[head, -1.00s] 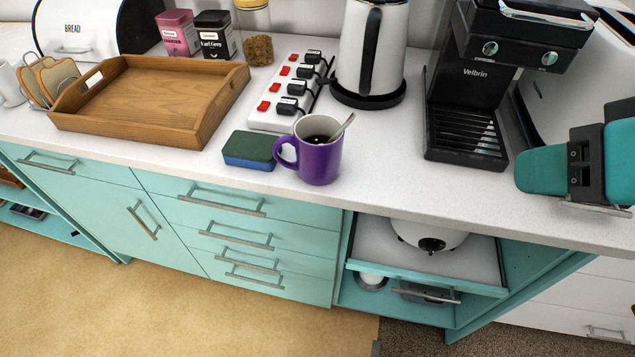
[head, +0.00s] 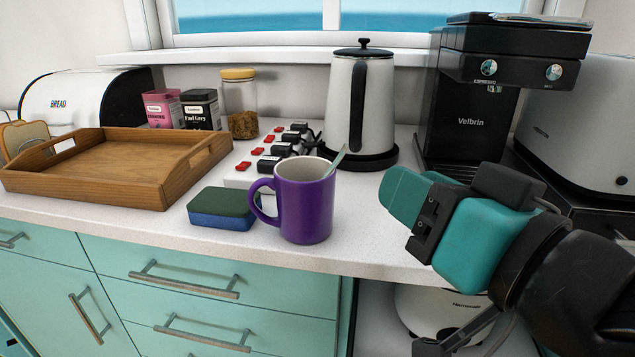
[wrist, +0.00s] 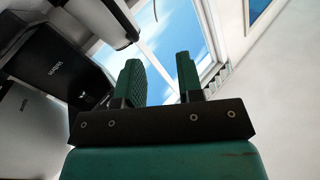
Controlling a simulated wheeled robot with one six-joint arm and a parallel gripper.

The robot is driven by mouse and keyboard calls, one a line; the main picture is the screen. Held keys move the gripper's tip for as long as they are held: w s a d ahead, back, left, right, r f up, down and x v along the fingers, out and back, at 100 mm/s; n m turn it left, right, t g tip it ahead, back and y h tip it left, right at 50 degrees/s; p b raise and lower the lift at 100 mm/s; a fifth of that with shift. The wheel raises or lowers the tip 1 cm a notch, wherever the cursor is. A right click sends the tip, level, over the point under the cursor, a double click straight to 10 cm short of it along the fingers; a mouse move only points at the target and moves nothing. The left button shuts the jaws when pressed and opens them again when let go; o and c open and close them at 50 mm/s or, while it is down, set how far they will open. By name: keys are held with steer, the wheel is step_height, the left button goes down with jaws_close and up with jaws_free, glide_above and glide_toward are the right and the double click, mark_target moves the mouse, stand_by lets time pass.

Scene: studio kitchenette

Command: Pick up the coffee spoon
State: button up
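The coffee spoon (head: 340,158) leans in a purple mug (head: 305,212). The wrist view shows neither spoon nor mug.
A green and blue sponge (head: 222,210) lies left of the mug. Behind it are a power strip (head: 235,181) and a kettle (head: 345,105). A wooden tray (head: 95,185) is at left. A coffee machine (head: 468,125) stands behind my gripper. Bare counter (head: 365,235) lies right of the mug.

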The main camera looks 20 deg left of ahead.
mark_target(343, 148)
steer(key=p+x, duration=1.2)
steer(key=p, duration=0.4)
steer(key=shift+w+a+r+p, duration=0.15)
steer(key=shift+w+p, duration=0.2)
steer(key=shift+w, duration=0.05)
steer(key=shift+w+a+f+p, duration=0.4)
steer(key=shift+w+a+p, duration=0.1)
steer(key=shift+a+p, duration=0.25)
jaws_close()
